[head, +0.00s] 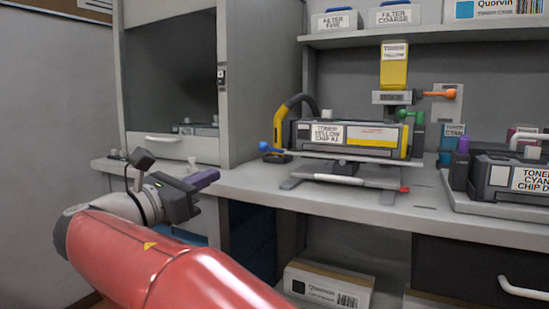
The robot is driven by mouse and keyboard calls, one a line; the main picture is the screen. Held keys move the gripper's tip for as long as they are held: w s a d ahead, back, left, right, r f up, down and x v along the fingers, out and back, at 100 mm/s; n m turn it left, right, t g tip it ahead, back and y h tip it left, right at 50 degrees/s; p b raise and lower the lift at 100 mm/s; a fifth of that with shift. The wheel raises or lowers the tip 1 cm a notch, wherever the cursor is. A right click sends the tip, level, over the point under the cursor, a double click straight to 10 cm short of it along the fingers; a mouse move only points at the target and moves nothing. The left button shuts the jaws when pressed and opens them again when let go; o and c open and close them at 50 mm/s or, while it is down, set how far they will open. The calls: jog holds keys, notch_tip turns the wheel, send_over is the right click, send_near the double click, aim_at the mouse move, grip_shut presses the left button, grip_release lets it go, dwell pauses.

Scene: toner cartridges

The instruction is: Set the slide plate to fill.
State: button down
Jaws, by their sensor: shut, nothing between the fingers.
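A yellow toner cartridge (345,139), labelled TONER YELLOW CHIP A1, sits on a grey plate on a stand (330,172) on the bench. A blue knob (264,147) shows at the stand's left and a red tip (404,189) at its right front. Above the cartridge, a yellow toner container (394,68) stands over a grey block (391,97) with an orange-ended handle (444,93) out to the right. I cannot tell which part is the slide plate; no fill mark is readable. My gripper (207,179) is shut and empty, left of the stand and apart from it.
A cyan toner cartridge (513,177) sits in a tray at the right. A yellow-and-black hose (289,113) curves behind the yellow cartridge. A fume hood (245,80) stands at the left. The shelf (350,38) above holds filter boxes. The bench front (262,183) is partly clear.

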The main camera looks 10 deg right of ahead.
jog(key=a, duration=0.1)
jog(key=n+b, duration=0.1)
send_near(259, 147)
jog(key=x, duration=0.6)
jog(key=shift+f, duration=0.2)
jog(key=shift+w+d+r, duration=0.1)
jog(key=shift+w+d, duration=0.15)
jog(key=shift+d, duration=0.1)
jog(key=shift+w+d+r+p, duration=0.15)
jog(key=shift+w+d+p, duration=0.05)
jog(key=shift+w+p, duration=0.1)
jog(key=w+d+p, duration=0.1)
jog(key=w, duration=0.1)
jog(key=w+d+p, duration=0.3)
jog(key=w+d, duration=0.1)
jog(key=w, duration=0.1)
jog(key=shift+d+p, duration=0.15)
jog(key=shift+p, duration=0.25)
jog(key=shift+w, duration=0.1)
jog(key=shift+d, duration=0.1)
